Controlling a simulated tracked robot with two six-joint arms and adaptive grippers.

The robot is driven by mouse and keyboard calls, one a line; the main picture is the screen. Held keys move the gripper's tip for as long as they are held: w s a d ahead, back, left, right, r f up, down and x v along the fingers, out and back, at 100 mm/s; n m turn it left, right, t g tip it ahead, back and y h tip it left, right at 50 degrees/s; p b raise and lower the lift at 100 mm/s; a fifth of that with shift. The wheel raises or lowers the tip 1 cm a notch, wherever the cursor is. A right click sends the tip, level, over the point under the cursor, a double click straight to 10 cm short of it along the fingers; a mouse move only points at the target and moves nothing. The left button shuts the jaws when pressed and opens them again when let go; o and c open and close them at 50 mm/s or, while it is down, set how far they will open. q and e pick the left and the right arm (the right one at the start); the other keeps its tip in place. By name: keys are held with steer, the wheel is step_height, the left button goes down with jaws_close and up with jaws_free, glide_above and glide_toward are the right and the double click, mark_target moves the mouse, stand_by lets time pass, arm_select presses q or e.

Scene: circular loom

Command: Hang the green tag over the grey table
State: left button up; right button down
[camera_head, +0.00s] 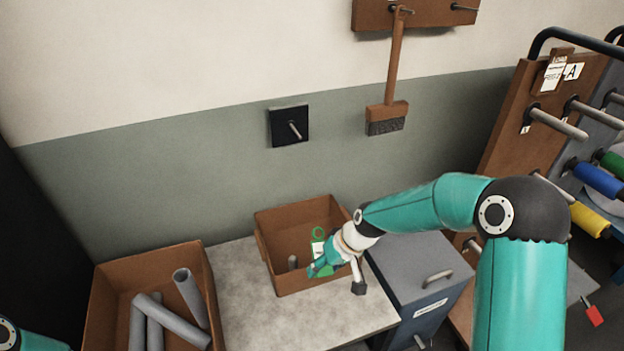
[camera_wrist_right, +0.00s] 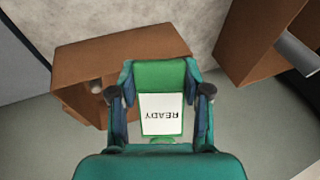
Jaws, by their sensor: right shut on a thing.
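The green tag (camera_head: 319,250) has a white label and a ring at its top. My right gripper (camera_head: 335,277) is shut on it, over the brown box on the grey table (camera_head: 250,312). In the right wrist view the tag (camera_wrist_right: 162,112) lies between the two fingers (camera_wrist_right: 162,92), with the word READY upside down. A black wall plate with a light peg (camera_head: 294,129) is fixed to the wall above the table; the peg is bare. Only a piece of my left arm shows at the lower left; its gripper is out of view.
The brown box (camera_head: 273,262) holds a short grey piece (camera_head: 292,262). A larger box (camera_head: 103,300) with grey tubes (camera_head: 190,296) stands at the left. A grey cabinet (camera_head: 408,268) stands right of the table. A brush (camera_head: 387,115) hangs on the wall; a spool rack (camera_head: 530,90) is at the right.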

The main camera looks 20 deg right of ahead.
steer(key=w+d+r+t+h, duration=0.1)
steer(key=w+r+t, duration=0.4)
steer(key=w, duration=0.6)
steer(key=w+d+r+t+h, duration=0.1)
steer(key=w+r+t+h, duration=0.1)
steer(key=w+r+t, duration=0.4)
steer(key=w, duration=0.5)
steer(key=shift+w+r, duration=0.2)
steer(key=shift+r, duration=0.15)
steer(key=shift+d+r, duration=0.1)
steer(key=shift+r, duration=0.1)
steer(key=shift+w, duration=0.3)
steer(key=shift+w+p, duration=0.3)
steer(key=shift+w, duration=0.45)
steer(key=shift+w, duration=0.1)
